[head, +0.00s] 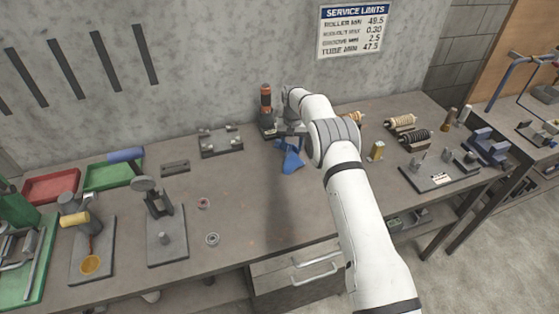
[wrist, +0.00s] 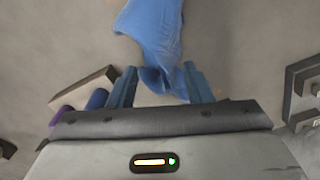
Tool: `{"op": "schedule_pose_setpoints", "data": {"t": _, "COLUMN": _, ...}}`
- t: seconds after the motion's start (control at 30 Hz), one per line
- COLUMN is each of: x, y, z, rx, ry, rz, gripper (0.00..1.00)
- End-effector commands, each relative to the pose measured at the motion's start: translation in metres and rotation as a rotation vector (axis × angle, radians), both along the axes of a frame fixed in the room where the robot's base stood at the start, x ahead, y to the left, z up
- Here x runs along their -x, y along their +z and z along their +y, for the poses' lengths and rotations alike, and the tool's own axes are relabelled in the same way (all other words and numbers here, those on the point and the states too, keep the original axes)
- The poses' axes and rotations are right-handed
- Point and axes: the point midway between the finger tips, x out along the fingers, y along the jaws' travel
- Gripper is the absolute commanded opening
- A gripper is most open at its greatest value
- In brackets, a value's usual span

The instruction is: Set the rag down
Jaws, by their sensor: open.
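The rag (head: 290,158) is a crumpled blue cloth at the back middle of the workbench, just left of my arm in the head view. In the wrist view the rag (wrist: 152,35) spreads from the top edge down to between my fingers. My gripper (wrist: 160,85) is open, with one finger on each side of the rag's lower end. The rag appears to lie on the bench top, but I cannot tell whether it touches a finger. In the head view my gripper (head: 290,135) is small and partly hidden by my arm.
A dark stand with an orange-brown top (head: 266,105) is close left of my gripper. A grey fixture plate (head: 220,142) lies further left. The bench middle (head: 260,205) is mostly clear.

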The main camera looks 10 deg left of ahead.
Motion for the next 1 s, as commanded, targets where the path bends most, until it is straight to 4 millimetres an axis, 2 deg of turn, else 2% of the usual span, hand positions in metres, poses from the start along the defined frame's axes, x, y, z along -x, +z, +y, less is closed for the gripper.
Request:
{"op": "schedule_pose_setpoints", "data": {"t": 0.23, "x": -0.002, "y": 0.017, "z": -0.006, "rx": 0.0, "ry": 0.0, "rz": 0.0, "gripper": 0.45}}
{"op": "schedule_pose_setpoints", "data": {"t": 0.5, "x": -0.01, "y": 0.064, "z": -0.025, "rx": 0.0, "ry": -0.001, "rz": -0.002, "gripper": 0.45}}
{"op": "schedule_pose_setpoints", "data": {"t": 0.6, "x": -0.011, "y": 0.073, "z": -0.029, "rx": 0.0, "ry": 0.001, "rz": 0.0, "gripper": 0.45}}
{"op": "schedule_pose_setpoints", "data": {"t": 0.67, "x": -0.011, "y": 0.074, "z": -0.029, "rx": 0.0, "ry": 0.001, "rz": 0.001, "gripper": 0.45}}
{"op": "schedule_pose_setpoints", "data": {"t": 0.87, "x": -0.006, "y": 0.069, "z": -0.023, "rx": 0.001, "ry": 0.002, "rz": 0.003, "gripper": 0.3}}
{"op": "schedule_pose_setpoints", "data": {"t": 1.0, "x": 0.008, "y": 0.06, "z": -0.008, "rx": 0.002, "ry": 0.004, "rz": 0.005, "gripper": 0.18}}
